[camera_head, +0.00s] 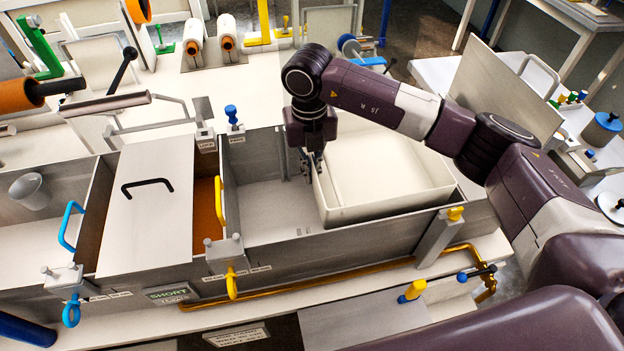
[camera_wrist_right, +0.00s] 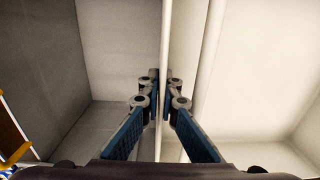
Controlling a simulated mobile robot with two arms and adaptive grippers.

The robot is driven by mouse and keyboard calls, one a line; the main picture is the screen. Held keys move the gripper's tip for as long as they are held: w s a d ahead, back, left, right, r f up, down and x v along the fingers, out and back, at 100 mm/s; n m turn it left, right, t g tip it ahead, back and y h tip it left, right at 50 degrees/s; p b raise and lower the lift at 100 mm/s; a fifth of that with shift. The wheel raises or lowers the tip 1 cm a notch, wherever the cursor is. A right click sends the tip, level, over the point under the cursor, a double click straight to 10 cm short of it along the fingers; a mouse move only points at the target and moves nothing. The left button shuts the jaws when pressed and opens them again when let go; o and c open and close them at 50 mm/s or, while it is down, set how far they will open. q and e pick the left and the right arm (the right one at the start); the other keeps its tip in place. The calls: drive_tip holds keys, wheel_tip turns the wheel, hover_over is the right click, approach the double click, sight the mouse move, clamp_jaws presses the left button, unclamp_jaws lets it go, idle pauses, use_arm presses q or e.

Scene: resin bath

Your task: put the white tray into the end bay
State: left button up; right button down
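The white tray (camera_head: 385,208) is an open rectangular box in the right-hand end bay (camera_head: 270,232) of the metal bath, towards the bay's right side. Bare bay floor shows left of it. I cannot tell whether its base rests on the floor. My right gripper (camera_head: 313,172) points down at the tray's left wall. In the right wrist view, the gripper (camera_wrist_right: 160,85) has one finger on each side of the thin tray wall (camera_wrist_right: 163,45), with the tips closed against it. My left gripper is out of view.
A grey lid (camera_head: 150,215) with a black handle covers part of the bath on the left. An orange-brown strip (camera_head: 207,215) shows beside it. A yellow pipe (camera_head: 350,275) runs along the front.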

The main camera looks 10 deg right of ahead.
wheel_tip(320, 180, down, 4)
drive_tip(key=shift+f+p, duration=0.2)
drive_tip(key=shift+p, duration=0.5)
drive_tip(key=shift+f, duration=0.35)
drive_tip(key=c, duration=2.7)
unclamp_jaws()
drive_tip(key=shift+f, duration=0.2)
drive_tip(key=o, duration=0.5)
drive_tip(key=shift+r, duration=0.1)
drive_tip(key=shift+o, duration=0.2)
drive_tip(key=shift+r, duration=0.1)
